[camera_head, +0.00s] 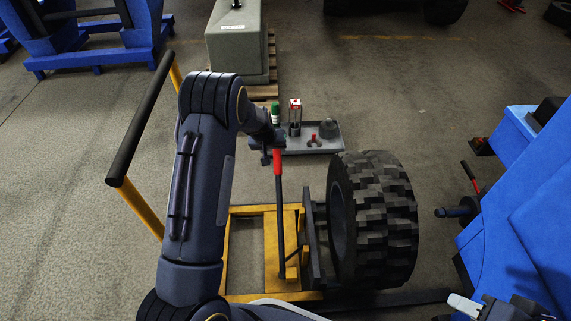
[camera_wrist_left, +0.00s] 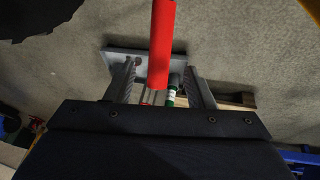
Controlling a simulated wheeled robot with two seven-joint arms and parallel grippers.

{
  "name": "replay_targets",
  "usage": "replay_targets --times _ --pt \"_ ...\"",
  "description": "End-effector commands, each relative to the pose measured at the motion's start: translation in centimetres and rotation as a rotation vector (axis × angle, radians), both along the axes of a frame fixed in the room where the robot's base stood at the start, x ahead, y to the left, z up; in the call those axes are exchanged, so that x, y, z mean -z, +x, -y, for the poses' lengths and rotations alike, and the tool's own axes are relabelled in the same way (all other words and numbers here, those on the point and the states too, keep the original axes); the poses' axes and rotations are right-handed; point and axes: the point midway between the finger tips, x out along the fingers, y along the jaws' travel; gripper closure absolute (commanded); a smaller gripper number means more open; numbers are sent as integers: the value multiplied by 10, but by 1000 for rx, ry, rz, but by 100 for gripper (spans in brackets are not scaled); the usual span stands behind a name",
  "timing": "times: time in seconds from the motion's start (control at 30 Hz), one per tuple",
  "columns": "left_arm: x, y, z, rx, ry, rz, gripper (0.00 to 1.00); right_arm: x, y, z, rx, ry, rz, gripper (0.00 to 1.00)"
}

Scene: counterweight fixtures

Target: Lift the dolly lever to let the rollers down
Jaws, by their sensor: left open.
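The dolly lever (camera_head: 280,215) is a dark rod with a red grip and stands upright from the yellow dolly (camera_head: 240,291). Its red grip (camera_wrist_left: 162,40) shows large in the left wrist view. My left gripper (camera_head: 268,152) is at the red grip's upper end. In the left wrist view my left gripper (camera_wrist_left: 161,68) is open, with one finger on either side of the grip and gaps showing. The rollers are not clearly visible; a large black tire (camera_head: 385,225) stands upright at the dolly's right side. My right gripper (camera_head: 463,306) is partly cut off at the bottom right.
A grey tray (camera_head: 325,142) with a green-capped bottle, a red-topped container and small parts lies behind the lever. A grey counterweight (camera_head: 236,40) sits on a pallet. A blue machine (camera_head: 530,200) with a hub stands right. My left arm hides part of the dolly.

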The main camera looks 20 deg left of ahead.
Motion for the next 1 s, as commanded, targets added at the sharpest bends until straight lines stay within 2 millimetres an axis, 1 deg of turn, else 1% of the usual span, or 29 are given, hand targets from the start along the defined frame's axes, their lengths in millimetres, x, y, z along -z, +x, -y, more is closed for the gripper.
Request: replay_targets --times 0.03,0.17,0.4,0.53,0.7,0.97,1.0 --pt "9 2 0 1 7 0 51 5 0 0 0 0 0 64" --pt "22 7 0 3 10 -1 51 10 0 0 0 0 1 64" --pt "58 22 0 2 8 -2 51 27 0 0 0 0 0 64" --pt "72 29 0 3 9 -1 51 34 0 0 0 0 0 64" --pt "80 34 1 2 8 0 51 37 0 0 0 0 0 64" --pt "80 34 1 2 7 -1 51 37 0 0 0 0 0 64" --pt "80 34 1 2 7 -1 57 37 0 0 0 0 0 64"
